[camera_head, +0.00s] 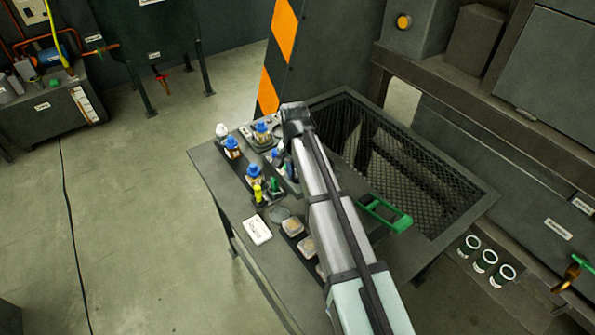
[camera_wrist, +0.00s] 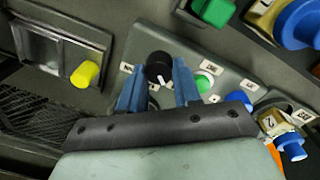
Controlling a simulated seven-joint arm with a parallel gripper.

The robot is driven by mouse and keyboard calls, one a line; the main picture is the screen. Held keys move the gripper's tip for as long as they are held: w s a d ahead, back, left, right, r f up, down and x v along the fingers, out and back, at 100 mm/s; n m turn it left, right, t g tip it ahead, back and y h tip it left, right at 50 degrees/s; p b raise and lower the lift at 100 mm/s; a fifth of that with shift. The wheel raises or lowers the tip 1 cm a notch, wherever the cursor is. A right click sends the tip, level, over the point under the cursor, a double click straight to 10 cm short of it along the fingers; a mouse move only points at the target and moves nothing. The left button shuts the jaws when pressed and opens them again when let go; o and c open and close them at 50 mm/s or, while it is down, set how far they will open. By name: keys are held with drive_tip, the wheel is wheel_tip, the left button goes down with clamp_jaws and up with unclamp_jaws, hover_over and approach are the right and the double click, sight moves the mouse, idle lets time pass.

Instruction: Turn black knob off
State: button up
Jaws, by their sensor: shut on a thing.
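The black knob (camera_wrist: 159,66) is round with a short white mark near its lower edge. It sits on a grey-green panel (camera_wrist: 198,62) with small white labels. My gripper (camera_wrist: 158,77) has its two blue fingers on the knob's left and right sides and is shut on it. In the head view my arm covers the knob and the gripper, so neither can be made out there.
Right of the knob are a green button (camera_wrist: 203,84) and a blue button (camera_wrist: 238,98). A yellow knob (camera_wrist: 86,74) is at the left. A mesh-lined bin (camera_head: 440,185) adjoins the workbench.

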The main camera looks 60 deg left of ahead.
sight(295, 174)
drive_tip(key=shift+s+n, duration=0.1)
drive_tip(key=shift+n, duration=1.2)
drive_tip(key=o, duration=1.1)
drive_tip(key=shift+c, duration=0.2)
drive_tip(key=shift+r, duration=0.1)
wheel_tip(295, 174, up, 14)
drive_tip(key=shift+s+a, duration=0.2)
drive_tip(key=shift+f, duration=0.2)
